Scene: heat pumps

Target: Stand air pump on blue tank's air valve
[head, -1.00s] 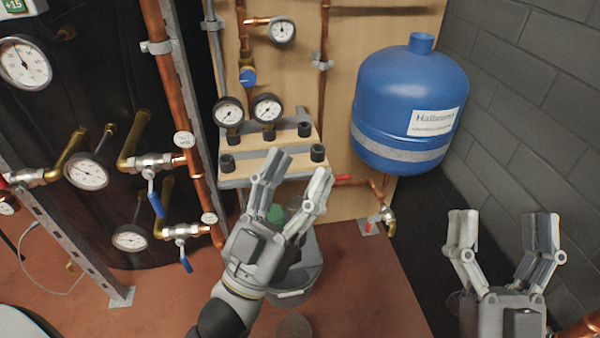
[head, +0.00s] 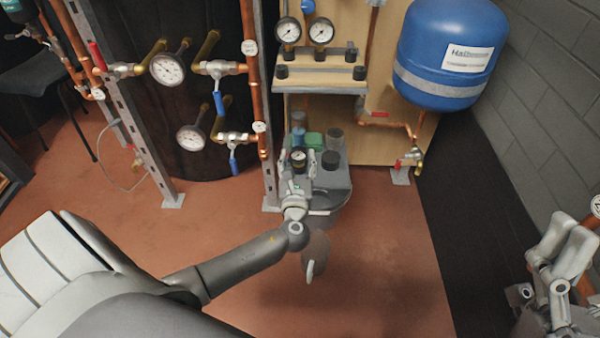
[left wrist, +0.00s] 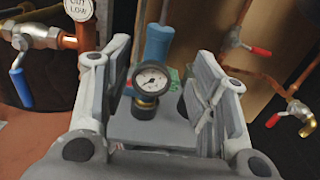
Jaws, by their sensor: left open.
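The blue tank (head: 450,55) hangs at the upper right in the head view, with a white label and a grey band. Its top is cut off, and I cannot make out its air valve. A small round gauge on a black base (left wrist: 148,88) stands upright on a grey surface in the left wrist view; it may be the air pump, but I cannot be sure. It also shows in the head view (head: 299,159). My left gripper (head: 297,167) is open, with a finger on each side of this gauge. My right gripper (head: 563,248) is at the lower right edge, its opening unclear.
The grey tray top (head: 334,181) also carries a black cylinder (head: 330,160), a green item (head: 314,140) and a blue bottle (left wrist: 157,42). A wooden shelf (head: 318,80) with gauges is above. Copper pipes and blue-handled valves (head: 219,102) stand left. The red floor in front is mostly clear.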

